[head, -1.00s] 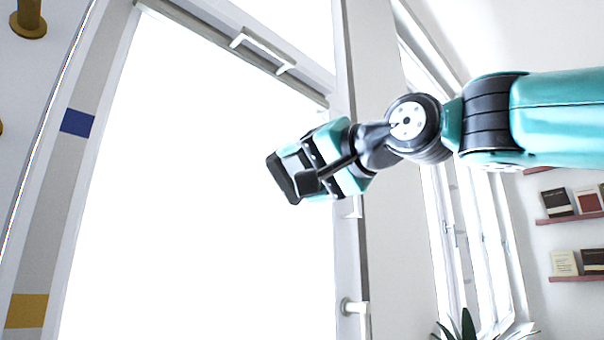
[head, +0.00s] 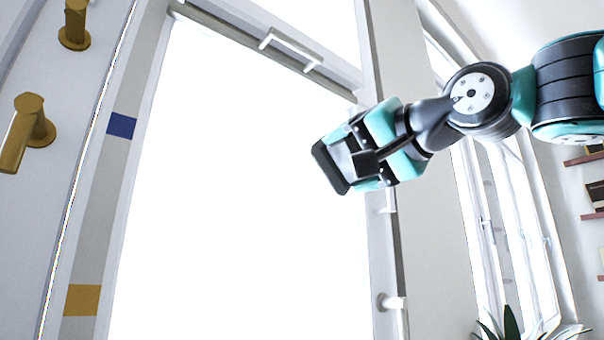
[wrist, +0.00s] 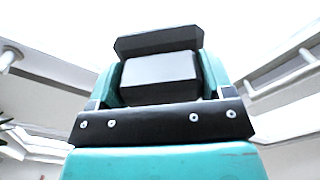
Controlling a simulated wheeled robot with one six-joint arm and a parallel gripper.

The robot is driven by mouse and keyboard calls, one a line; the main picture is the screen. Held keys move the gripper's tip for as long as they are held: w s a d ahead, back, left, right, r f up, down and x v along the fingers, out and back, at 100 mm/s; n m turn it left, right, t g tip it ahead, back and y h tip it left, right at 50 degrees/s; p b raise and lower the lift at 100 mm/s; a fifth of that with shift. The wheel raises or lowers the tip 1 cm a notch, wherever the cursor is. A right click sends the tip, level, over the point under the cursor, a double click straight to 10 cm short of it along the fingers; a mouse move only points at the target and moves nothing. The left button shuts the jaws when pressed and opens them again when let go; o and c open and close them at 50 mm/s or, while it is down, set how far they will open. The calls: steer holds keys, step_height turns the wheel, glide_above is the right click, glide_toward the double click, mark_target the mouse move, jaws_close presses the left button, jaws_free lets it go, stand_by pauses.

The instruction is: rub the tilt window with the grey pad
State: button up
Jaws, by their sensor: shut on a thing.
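The tilt window (head: 240,200) is the large, very bright pane in the head view, with a white frame and a pale bar handle (head: 290,50) on its top rail. The grey pad (head: 331,167) is a dark flat plate on a block, in front of the pane's right part. My gripper (head: 366,156) is shut on the pad's block. In the wrist view, the pad (wrist: 158,40) shows beyond the block, between the teal fingers of my gripper (wrist: 160,80). The pane is washed out, so I cannot tell whether the pad touches it.
Brass-coloured fittings (head: 30,130) stick out from the white surface at the left. A white handle (head: 391,302) protrudes from the frame right of the pane. Another window (head: 510,220), a plant (head: 512,325) and shelves (head: 590,158) stand further right.

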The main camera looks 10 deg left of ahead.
stand_by(0.4)
steer(key=s+a+f+b, duration=0.5)
steer(key=a, duration=0.1)
steer(key=shift+p+x, duration=1.9)
steer(key=shift+x, duration=1.05)
steer(key=shift+p+x, duration=0.55)
steer(key=shift+x, duration=0.4)
steer(key=shift+w+d, duration=1.25)
steer(key=shift+w, duration=0.1)
steer(key=shift+w+a, duration=0.1)
steer(key=shift+a, duration=0.05)
